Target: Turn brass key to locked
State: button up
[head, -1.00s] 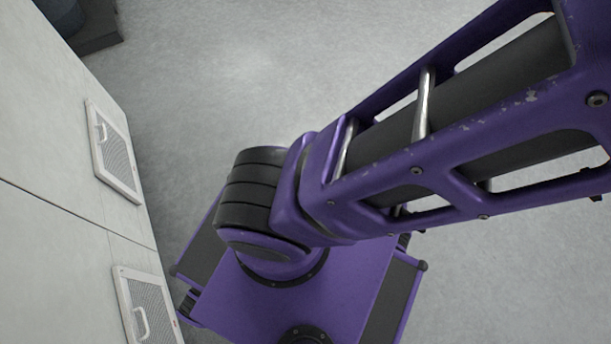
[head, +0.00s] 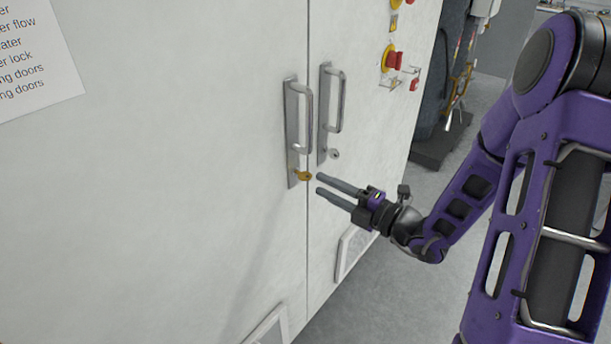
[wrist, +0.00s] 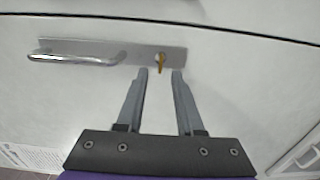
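The brass key (head: 303,175) sits in the lock at the lower end of the left door's handle plate (head: 292,130). In the wrist view the key (wrist: 161,66) shows at one end of the handle plate (wrist: 110,46), between the lines of the two fingers. My gripper (head: 320,184) is open and empty, with its fingertips just right of the key in the head view. In the wrist view the tips of my gripper (wrist: 160,74) lie either side of the key. I cannot tell whether either finger touches it.
A second handle (head: 333,100) with a silver lock (head: 334,154) is on the right door, close to my gripper. A red emergency button (head: 393,61) is further right. A vent grille (head: 352,250) is below. Grey floor is free at the right.

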aim_at(305, 175)
jog(key=x, duration=0.6)
jog(key=shift+w+a, duration=0.1)
jog(key=shift+c, duration=0.3)
grip_shut()
